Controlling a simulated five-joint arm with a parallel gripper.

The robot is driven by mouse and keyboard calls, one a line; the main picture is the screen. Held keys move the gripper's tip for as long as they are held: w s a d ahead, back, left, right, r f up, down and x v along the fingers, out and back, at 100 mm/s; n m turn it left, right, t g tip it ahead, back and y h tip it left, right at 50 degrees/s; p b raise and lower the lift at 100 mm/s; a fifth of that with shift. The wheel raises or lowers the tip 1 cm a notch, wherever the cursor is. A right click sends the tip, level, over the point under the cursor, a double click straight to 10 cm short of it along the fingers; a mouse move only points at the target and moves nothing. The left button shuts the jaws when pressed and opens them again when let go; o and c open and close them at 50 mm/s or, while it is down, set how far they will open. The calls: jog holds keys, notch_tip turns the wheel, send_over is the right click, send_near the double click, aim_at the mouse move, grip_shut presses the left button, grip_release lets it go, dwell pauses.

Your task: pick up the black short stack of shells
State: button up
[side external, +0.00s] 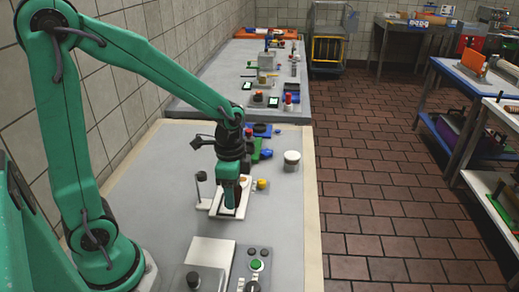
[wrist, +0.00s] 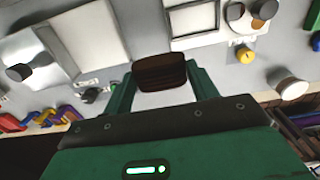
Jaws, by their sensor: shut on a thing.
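The black short stack of shells (wrist: 161,74) shows in the wrist view as a dark brown-black ridged block. It sits between the two green fingers of my gripper (wrist: 160,80), which is shut on it. In the side view my gripper (side external: 231,205) points down over a white tray (side external: 217,212) on the grey worktop. The stack is hard to make out there against the dark gripper parts. I cannot tell from the side view how far the stack is above the tray.
A white-topped cup (side external: 291,158) and a yellow knob (side external: 261,184) stand right of the gripper. A white box (side external: 212,251) and a control panel with a green button (side external: 256,265) lie nearer the camera. A post with a black top (side external: 202,177) stands left.

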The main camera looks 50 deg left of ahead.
jog(key=shift+s+d+r, duration=0.25)
jog(key=shift+d+r, duration=0.2)
jog(key=shift+d, duration=0.25)
jog(key=shift+s+d+r, duration=0.25)
jog(key=shift+d+r, duration=0.15)
jog(key=shift+d, duration=0.3)
jog(key=shift+s+d+r, duration=0.25)
jog(key=shift+d+r, duration=0.2)
jog(key=shift+d, duration=0.25)
